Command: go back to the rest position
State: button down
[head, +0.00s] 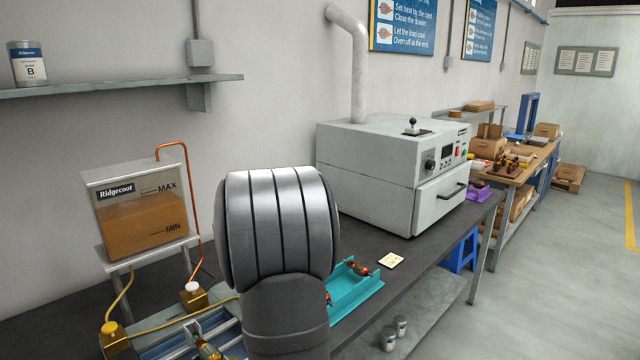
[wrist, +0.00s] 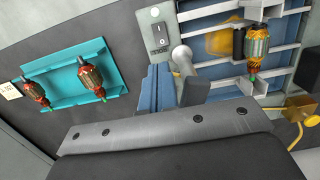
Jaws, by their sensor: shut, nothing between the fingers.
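My gripper (wrist: 157,72) shows in the wrist view as two blue fingers pressed together, with nothing between them. It points down over the bench, between a teal tray (wrist: 118,62) and a blue-grey fixture (wrist: 208,12). One armature (wrist: 263,42) with copper windings lies in the fixture. Two armatures (wrist: 90,74) (wrist: 35,92) lie in the tray, apart from my fingers. In the head view my dark grey arm fills the middle foreground and hides the gripper. The teal tray (head: 352,305) shows partly behind the arm, and the fixture's armature (head: 208,349) is at the bottom edge.
A grey oven (head: 365,165) with its drawer shut stands behind the tray. A Ridgecoat tank (head: 142,215) with a copper pipe (head: 187,180) stands at left. A switch box (wrist: 158,32) is beside my fingers. A shelf (head: 120,85) holds a can. A pale note (head: 391,260) lies on the bench.

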jog(key=c, duration=1.6)
grip_release()
jog(key=shift+a+r, duration=0.1)
jog(key=shift+r, duration=0.1)
jog(key=o, duration=1.5)
jog(key=r+n, duration=0.2)
jog(key=a+r+n+t, duration=0.1)
jog(key=r+n, duration=0.1)
jog(key=a+r+n+t, duration=0.1)
jog(key=r+n, duration=0.1)
jog(key=shift+w+a+r+y, duration=0.1)
jog(key=shift+w+a+y, duration=0.15)
jog(key=shift+y, duration=0.05)
jog(key=shift+o, duration=0.5)
jog(key=s+a+r+n+t+y, duration=0.1)
jog(key=a+r+n+t, duration=0.2)
jog(key=r+n, duration=0.8)
jog(key=shift+a, duration=0.35)
jog(key=shift+n, duration=0.3)
jog(key=x, duration=0.9)
jog(key=shift+w+a+f, duration=0.2)
jog(key=shift+w+f, duration=0.05)
jog(key=shift+f, duration=0.05)
jog(key=shift+r, duration=0.1)
jog(key=v, duration=1)
jog(key=shift+d, duration=0.15)
jog(key=shift+s, duration=0.15)
jog(key=shift+c, duration=0.4)
